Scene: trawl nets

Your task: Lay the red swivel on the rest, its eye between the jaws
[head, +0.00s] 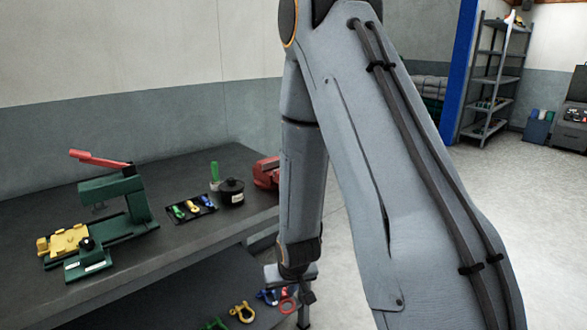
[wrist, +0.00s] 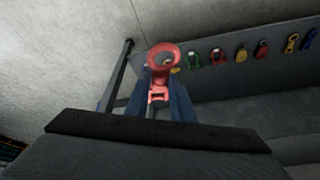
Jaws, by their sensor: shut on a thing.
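The red swivel (wrist: 163,58) is held between the two blue fingers of my gripper (wrist: 162,104) in the wrist view. Its round eye points away from the gripper, and its forked end lies between the fingers. In the head view my gripper (head: 293,280) hangs low, off the bench's right end; a red ring shows just below it, but I cannot tell whether this is the swivel. A green hand press (head: 126,190) with a red lever stands on the bench. A yellow block (head: 66,243), seemingly the rest, sits on its base at the left; its jaws are too small to make out.
A black tray (head: 190,209) with several small coloured fittings, a dark pot (head: 232,192) and a red vise (head: 266,172) stand right of the press. Several coloured shackles, one of them yellow (head: 243,312), lie on the lower shelf. Clear floor (head: 540,200) lies at right.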

